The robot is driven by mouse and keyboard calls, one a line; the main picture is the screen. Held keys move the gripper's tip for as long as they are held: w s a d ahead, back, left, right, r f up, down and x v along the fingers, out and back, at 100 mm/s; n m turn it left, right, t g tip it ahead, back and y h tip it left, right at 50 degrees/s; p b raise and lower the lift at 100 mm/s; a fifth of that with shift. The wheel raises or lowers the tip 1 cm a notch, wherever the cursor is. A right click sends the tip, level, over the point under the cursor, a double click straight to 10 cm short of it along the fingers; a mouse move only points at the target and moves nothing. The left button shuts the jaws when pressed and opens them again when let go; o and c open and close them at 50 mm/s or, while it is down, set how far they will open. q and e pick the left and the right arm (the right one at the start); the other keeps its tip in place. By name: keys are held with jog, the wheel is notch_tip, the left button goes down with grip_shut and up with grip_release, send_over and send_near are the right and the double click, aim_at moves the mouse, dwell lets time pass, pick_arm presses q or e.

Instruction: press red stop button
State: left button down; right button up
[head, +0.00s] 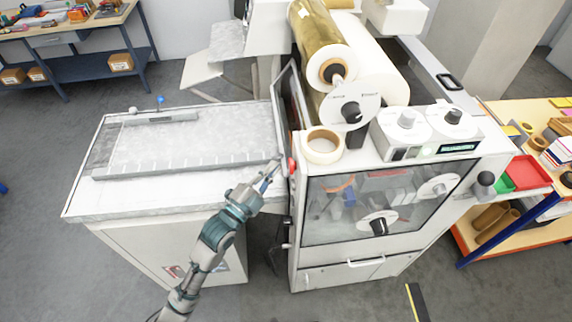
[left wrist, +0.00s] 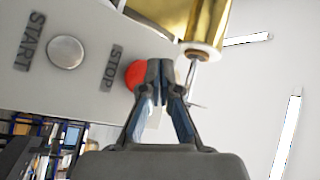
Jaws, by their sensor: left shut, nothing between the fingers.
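The red stop button (left wrist: 133,75) is on a pale machine panel beside the word STOP. In the head view the red button (head: 291,166) shows at the machine's left front edge. My left gripper (head: 275,166) is shut and empty, its fingertips just left of the button. In the left wrist view the shut fingertips (left wrist: 160,68) overlap the button's right side and hide part of it. I cannot tell whether they touch it. My right gripper is not in view.
A silver start button (left wrist: 65,52) is on the same panel. The white feed table (head: 150,205) lies left of the machine. A tape roll (head: 323,146) sits on top of the machine (head: 300,255). A shelf cart (head: 545,205) stands at the right.

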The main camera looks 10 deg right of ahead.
pick_arm(q)
jog(key=shift+d, duration=0.45)
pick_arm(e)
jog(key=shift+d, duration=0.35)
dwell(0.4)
pick_arm(q)
jog(key=shift+d+r+p, duration=0.1)
jog(key=shift+d+p, duration=0.25)
jog(key=shift+d, duration=0.15)
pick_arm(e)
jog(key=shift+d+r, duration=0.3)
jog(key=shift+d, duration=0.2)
